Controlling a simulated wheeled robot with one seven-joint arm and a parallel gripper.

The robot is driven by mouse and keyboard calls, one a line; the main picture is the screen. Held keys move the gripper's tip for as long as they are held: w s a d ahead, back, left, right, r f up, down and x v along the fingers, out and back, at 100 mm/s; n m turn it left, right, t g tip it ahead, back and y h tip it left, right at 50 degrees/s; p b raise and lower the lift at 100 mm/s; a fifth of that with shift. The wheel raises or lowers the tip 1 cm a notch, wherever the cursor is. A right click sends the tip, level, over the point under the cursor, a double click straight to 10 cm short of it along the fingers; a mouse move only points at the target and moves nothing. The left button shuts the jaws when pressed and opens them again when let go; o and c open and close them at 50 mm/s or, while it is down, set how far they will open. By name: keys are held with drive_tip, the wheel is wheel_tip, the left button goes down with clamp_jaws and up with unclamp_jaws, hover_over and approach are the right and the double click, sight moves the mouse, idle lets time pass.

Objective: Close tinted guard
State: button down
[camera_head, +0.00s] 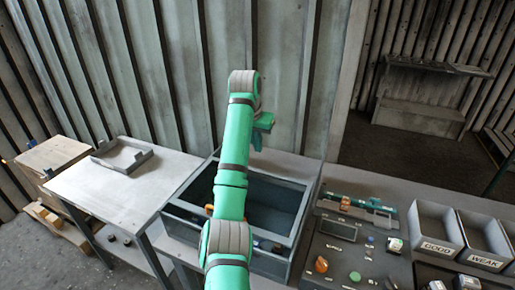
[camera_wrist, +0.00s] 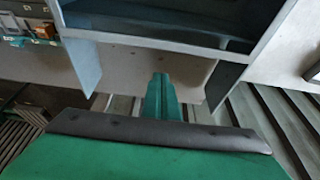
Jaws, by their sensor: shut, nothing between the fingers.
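The blower housing is a grey open-topped box (camera_head: 268,205) on the bench, with a dark, empty-looking inside. A faint see-through panel, which looks like the tinted guard (camera_head: 302,125), seems to stand raised at the back of the box; its outline is hard to make out against the wall. My gripper (camera_head: 263,130) is above the box's far side, in front of that panel, shut and empty. I cannot tell whether it touches the panel. In the wrist view my gripper (camera_wrist: 160,82) shows as green fingers together, with the grey box (camera_wrist: 165,42) beyond them.
My arm crosses over the box. Right of it lies a dark board (camera_head: 340,255) with small parts and a green tool (camera_head: 357,203). Grey bins marked GOOD (camera_head: 436,247) and WEAK (camera_head: 484,262) stand farther right. A pale table (camera_head: 125,190) with a shallow tray (camera_head: 122,157) is left.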

wheel_tip(320, 180, down, 8)
drive_tip(key=s, duration=0.1)
drive_tip(key=shift+s+a, duration=0.15)
drive_tip(key=shift+s, duration=0.05)
idle(0.5)
drive_tip(key=shift+w, duration=0.15)
